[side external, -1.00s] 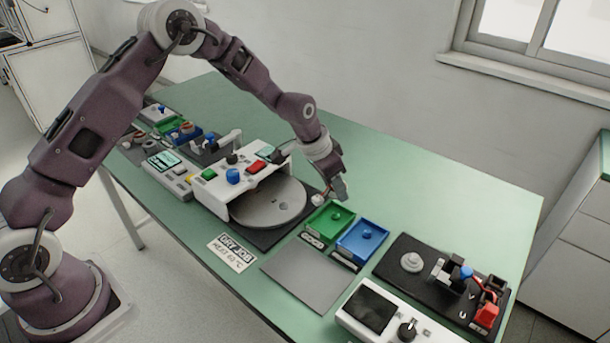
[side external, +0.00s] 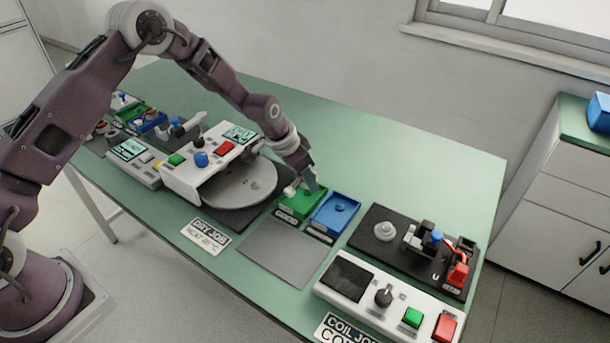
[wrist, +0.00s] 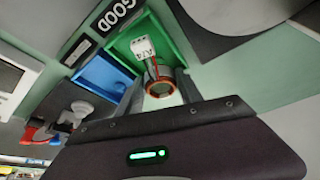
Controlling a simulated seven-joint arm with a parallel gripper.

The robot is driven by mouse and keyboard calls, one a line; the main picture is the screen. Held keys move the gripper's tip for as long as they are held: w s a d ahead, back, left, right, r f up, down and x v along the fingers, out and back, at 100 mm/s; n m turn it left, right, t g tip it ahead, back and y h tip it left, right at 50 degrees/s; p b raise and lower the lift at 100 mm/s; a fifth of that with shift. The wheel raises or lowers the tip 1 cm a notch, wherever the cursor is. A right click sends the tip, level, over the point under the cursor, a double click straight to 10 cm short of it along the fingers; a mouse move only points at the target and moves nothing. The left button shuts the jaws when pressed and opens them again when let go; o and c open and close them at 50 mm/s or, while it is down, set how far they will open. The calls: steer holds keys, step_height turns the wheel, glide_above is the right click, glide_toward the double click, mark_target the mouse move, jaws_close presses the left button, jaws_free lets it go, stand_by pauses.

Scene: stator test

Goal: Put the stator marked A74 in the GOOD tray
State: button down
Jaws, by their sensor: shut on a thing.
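The stator (wrist: 160,86), with a copper-coloured ring and a white tag reading A74 (wrist: 143,47), is between the fingers of my gripper (wrist: 161,90) in the wrist view. My gripper is shut on it, over the green tray (wrist: 172,38). A black label reading GOOD (wrist: 118,14) lies along this tray's edge. In the side external view my gripper (side external: 307,187) is low at the back of the green tray (side external: 289,212). The stator is a small pale shape there, partly hidden. I cannot tell whether it touches the tray floor.
A blue tray (side external: 334,222) stands right beside the green one. A round grey turntable (side external: 238,188) is to the left, and a grey mat (side external: 283,253) in front. A black fixture board (side external: 398,262) and control box (side external: 390,298) are to the right. The table behind is clear.

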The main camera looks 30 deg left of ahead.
steer(key=shift+f, duration=0.1)
steer(key=shift+f, duration=0.9)
steer(key=shift+f, duration=0.15)
steer(key=shift+f, duration=0.25)
steer(key=c, duration=0.7)
jaws_free()
steer(key=shift+s, duration=0.1)
steer(key=v, duration=0.7)
steer(key=shift+r, duration=0.2)
